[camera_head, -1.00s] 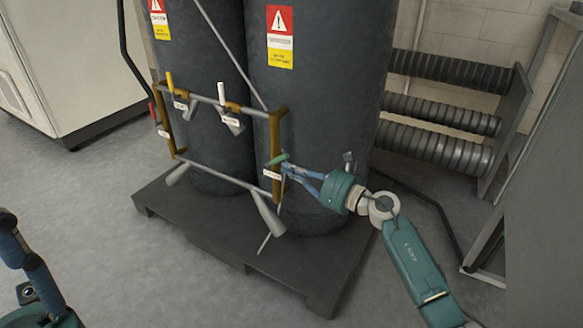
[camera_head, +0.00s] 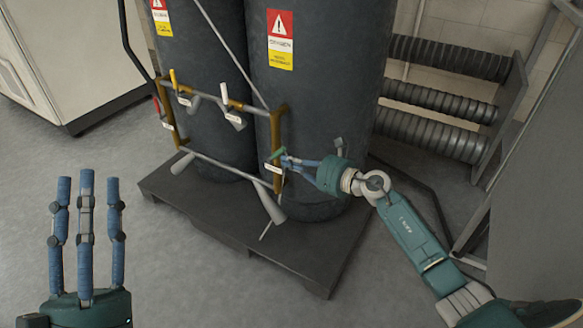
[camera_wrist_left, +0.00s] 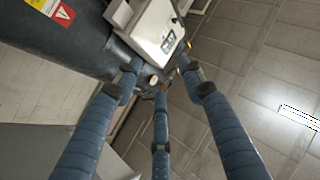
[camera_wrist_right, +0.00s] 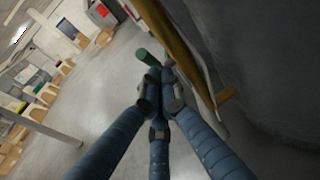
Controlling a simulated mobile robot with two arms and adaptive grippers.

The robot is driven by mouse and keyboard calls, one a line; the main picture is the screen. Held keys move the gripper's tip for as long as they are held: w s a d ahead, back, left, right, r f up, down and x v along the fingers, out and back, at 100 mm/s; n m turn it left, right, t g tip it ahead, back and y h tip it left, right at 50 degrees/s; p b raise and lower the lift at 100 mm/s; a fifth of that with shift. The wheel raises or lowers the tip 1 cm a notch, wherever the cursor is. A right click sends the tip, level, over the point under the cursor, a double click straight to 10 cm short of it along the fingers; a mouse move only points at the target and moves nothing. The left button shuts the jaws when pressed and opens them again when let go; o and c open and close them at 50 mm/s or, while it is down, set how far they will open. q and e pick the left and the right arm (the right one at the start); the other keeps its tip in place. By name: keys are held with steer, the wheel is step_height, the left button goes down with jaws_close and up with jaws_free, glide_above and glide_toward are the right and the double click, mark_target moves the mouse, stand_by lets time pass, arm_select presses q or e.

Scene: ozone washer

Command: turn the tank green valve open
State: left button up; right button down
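The green valve handle (camera_head: 278,154) sits on the right upright of the brown pipe frame, in front of the right dark tank (camera_head: 310,110). My right gripper (camera_head: 287,162) reaches it from the right, with its blue fingertips right at the handle. In the right wrist view the green handle (camera_wrist_right: 149,57) shows just beyond the drawn-together fingertips (camera_wrist_right: 162,82). They overlap its near end, and I cannot tell if they clasp it. My left gripper (camera_head: 88,185) is raised at the lower left, fingers spread and empty, well away from the valve.
A yellow valve handle (camera_head: 173,76), a white one (camera_head: 224,92) and a red one (camera_head: 157,105) sit on the same pipe frame (camera_head: 277,130). The tanks stand on a dark pallet (camera_head: 250,235). Ribbed cylinders (camera_head: 440,95) are at the right. Floor at the left front is clear.

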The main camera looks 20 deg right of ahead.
mark_target(283, 149)
arm_select(q)
step_height(283, 149, down, 20)
steer(key=w+a+g+y+p, duration=0.2)
steer(key=w+g+y+p, duration=0.15)
steer(key=g, duration=0.65)
steer(key=shift+s+a+f+n+g+y+p, duration=0.25)
steer(key=shift+s+a+f+g+y+p, duration=0.95)
steer(key=shift+s+f+g, duration=2.65)
steer(key=shift+s+a+f+n+g+y+p, duration=0.25)
steer(key=shift+s+a+f+g+p, duration=1.6)
steer(key=shift+s, duration=3.8)
arm_select(e)
steer(key=r+p, duration=0.1)
steer(key=w+a+r+g+h, duration=0.1)
steer(key=w+r+g+p, duration=0.1)
steer(key=shift+a+r+p, duration=0.25)
steer(key=shift+p, duration=0.1)
arm_select(q)
steer(key=s+x, duration=0.2)
steer(key=x, duration=1)
steer(key=shift+f, duration=0.7)
arm_select(e)
steer(key=shift+w+a+r, duration=0.2)
steer(key=shift+w+a, duration=0.05)
arm_select(q)
steer(key=shift+s, duration=0.1)
